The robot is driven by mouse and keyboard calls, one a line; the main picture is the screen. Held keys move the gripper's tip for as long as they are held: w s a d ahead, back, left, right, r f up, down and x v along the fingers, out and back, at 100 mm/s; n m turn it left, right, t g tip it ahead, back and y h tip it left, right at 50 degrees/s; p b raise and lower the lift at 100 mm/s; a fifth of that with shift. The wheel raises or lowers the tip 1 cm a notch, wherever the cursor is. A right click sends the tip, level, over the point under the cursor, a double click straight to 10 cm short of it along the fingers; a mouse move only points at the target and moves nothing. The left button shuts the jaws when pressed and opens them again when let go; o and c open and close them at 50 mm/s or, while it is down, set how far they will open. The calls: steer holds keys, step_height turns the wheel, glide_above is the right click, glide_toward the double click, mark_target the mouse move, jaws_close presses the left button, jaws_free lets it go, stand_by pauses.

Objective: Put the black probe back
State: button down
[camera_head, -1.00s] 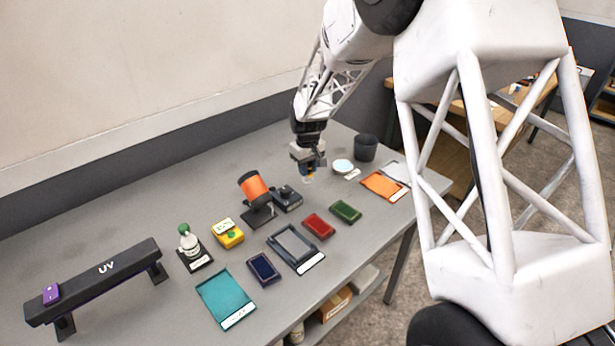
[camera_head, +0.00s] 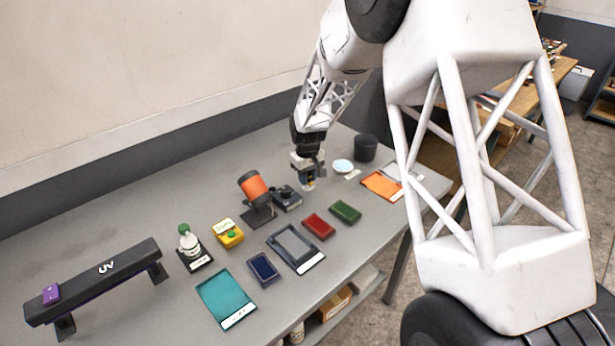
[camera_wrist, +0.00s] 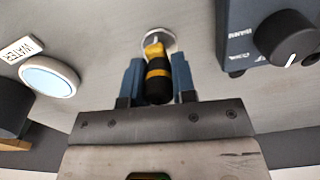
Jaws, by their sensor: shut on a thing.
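My gripper (camera_wrist: 157,82) is shut on a black probe with yellow bands (camera_wrist: 158,68); its blue fingers flank the probe. The probe's far end points at a small round pale disc (camera_wrist: 158,40) on the table; I cannot tell whether they touch. In the head view my gripper (camera_head: 308,176) is low over the table, right of a dark box with a knob (camera_head: 287,198). The box's knob (camera_wrist: 287,38) shows large at the right of the wrist view. In the head view the probe is mostly hidden by the gripper.
A white round dish (camera_head: 343,166) with a WATER label and a dark cup (camera_head: 365,147) stand right of the gripper. An orange cylinder on a stand (camera_head: 254,188) is left of the box. Red (camera_head: 318,226) and green (camera_head: 345,211) pads lie in front. The table's back left is clear.

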steer(key=shift+f, duration=0.1)
steer(key=c, duration=0.9)
jaws_free()
steer(key=shift+c, duration=0.2)
step_height(320, 180, up, 12)
steer(key=shift+r, duration=0.1)
steer(key=shift+d, duration=0.1)
stand_by(0.3)
